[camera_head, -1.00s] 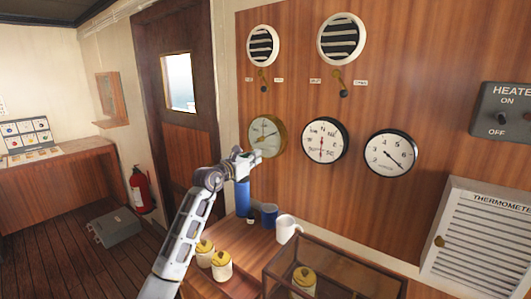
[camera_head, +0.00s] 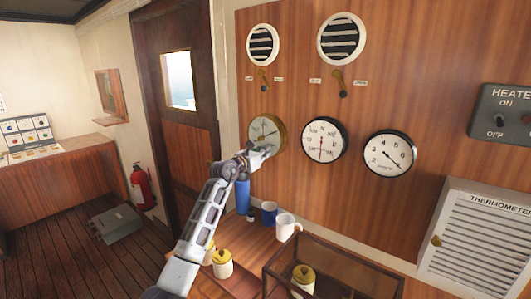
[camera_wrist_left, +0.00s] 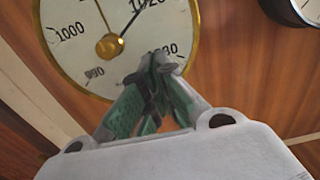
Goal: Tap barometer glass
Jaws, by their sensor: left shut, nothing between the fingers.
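The barometer (camera_head: 264,133) is a round brass-rimmed gauge with a pale dial on the wood panel, the leftmost of the three dials. In the left wrist view its dial (camera_wrist_left: 88,62) shows large, with numbers such as 1000 and a dark and a gold hand. My left gripper (camera_head: 263,152) is shut and empty, with its fingertips over the lower right of the dial. In the left wrist view the closed green-padded fingers (camera_wrist_left: 155,62) overlap the dial's lower edge. I cannot tell whether they touch the glass. My right gripper is not in view.
Two more dials, a red-needled one (camera_head: 319,140) and a white one (camera_head: 390,153), hang to the right. Below stand a blue bottle (camera_head: 243,198), a blue mug (camera_head: 269,213), a white mug (camera_head: 287,227), yellow-lidded jars (camera_head: 222,264) and a glass-sided case (camera_head: 330,262).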

